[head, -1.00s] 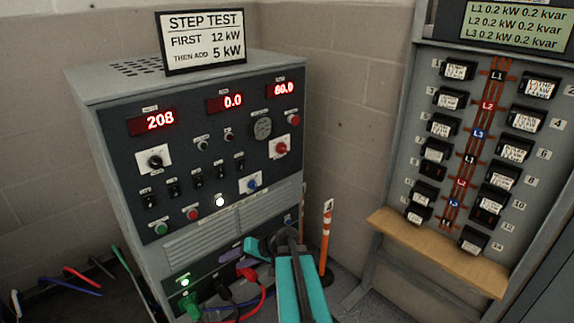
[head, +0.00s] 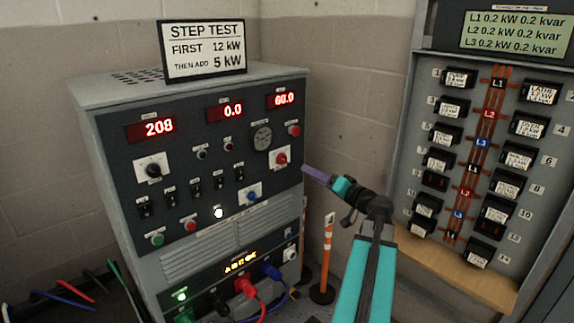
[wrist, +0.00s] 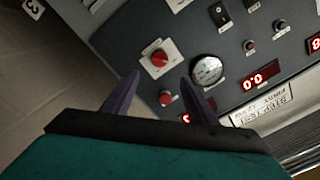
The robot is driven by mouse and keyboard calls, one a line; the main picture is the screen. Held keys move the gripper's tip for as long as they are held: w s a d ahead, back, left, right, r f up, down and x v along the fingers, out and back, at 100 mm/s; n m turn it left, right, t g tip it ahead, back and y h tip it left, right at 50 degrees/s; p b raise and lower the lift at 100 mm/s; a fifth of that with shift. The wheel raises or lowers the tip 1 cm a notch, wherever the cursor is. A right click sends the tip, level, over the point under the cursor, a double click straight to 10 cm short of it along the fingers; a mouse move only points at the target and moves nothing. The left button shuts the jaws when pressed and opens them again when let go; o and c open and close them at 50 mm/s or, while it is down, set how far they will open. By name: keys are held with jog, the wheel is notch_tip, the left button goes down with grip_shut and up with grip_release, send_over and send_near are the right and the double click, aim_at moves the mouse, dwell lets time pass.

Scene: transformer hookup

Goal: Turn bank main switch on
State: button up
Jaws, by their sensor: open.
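The grey load bank cabinet (head: 233,260) stands at left with lit displays of 208, 0.0 and 60.0. Its right side of the panel has a red rotary knob on a white plate (head: 281,158), which also shows in the wrist view (wrist: 159,58). A black rotary knob (head: 153,170) and a blue knob (head: 252,194) sit on other white plates. The small labels are unreadable, so I cannot tell which is marked main. My gripper (head: 308,171) is open and empty, just right of the red knob; in the wrist view its purple fingers (wrist: 160,88) point towards the panel, apart from the knob.
A red round button (head: 293,130) and a dial gauge (head: 262,137) are close to the red knob. Coloured plugs and cables (head: 245,285) fill the lower panel. An orange-and-white post (head: 326,255) stands beside the cabinet. A breaker panel (head: 400,190) with a wooden ledge is at right.

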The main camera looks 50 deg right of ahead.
aim_at(285, 161)
jog(key=shift+w, duration=0.15)
jog(key=w, duration=0.9)
jog(key=w+d+p, duration=0.1)
jog(key=w, duration=0.3)
jog(key=shift+w, duration=0.25)
jog(key=c, duration=1.1)
jog(key=shift+o, duration=0.2)
